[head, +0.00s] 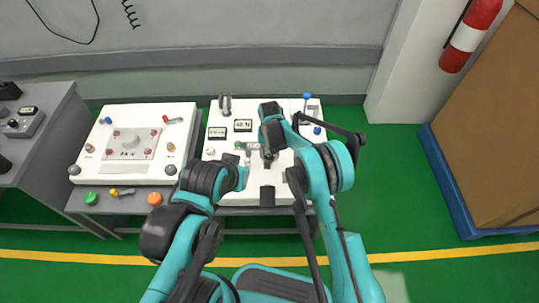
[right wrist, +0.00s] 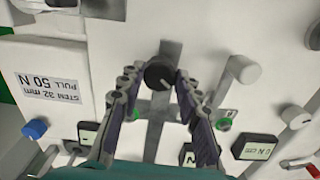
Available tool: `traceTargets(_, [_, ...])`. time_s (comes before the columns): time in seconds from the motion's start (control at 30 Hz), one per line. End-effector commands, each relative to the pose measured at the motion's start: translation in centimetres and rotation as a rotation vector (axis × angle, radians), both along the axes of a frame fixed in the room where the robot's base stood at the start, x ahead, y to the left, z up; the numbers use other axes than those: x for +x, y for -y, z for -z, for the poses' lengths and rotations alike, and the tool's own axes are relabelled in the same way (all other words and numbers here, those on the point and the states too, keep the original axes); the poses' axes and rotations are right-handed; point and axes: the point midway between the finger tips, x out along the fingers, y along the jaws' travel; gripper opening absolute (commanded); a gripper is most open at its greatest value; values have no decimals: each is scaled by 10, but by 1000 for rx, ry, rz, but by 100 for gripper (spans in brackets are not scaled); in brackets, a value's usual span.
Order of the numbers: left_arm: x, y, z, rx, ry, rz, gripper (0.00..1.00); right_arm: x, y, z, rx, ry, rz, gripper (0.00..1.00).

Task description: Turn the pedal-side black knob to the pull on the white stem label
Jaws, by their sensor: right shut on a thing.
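A round black knob (right wrist: 158,73) with a pale pointer mark sits on a grey bracket of the white panel in the right wrist view. My right gripper (right wrist: 158,86) has a finger on each side of it and is shut on it. In the head view my right gripper (head: 268,158) comes down over the middle of the right white panel (head: 305,150) and hides the knob. A white label (right wrist: 50,87) reads "STEM 32 mm PULL 50 N".
A black pedal (head: 267,195) is at the panel's front edge. A white knob (right wrist: 244,69) and a grey display (right wrist: 255,147) are right of the gripper; a blue knob (right wrist: 35,129) is left. A second white panel (head: 100,160) stands left. Green floor lies right of the bench.

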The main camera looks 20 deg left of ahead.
Motion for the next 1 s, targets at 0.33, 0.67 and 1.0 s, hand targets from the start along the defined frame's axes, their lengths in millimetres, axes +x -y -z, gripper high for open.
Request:
traceTargets(0.33, [0,0,1,0,0,0,0,0,0,0,0,-1,-116,5])
traceTargets(0.67, [0,0,1,0,0,0,0,0,0,0,0,-1,-131,5])
traceTargets(1.0, [0,0,1,0,0,0,0,0,0,0,0,-1,-130,55])
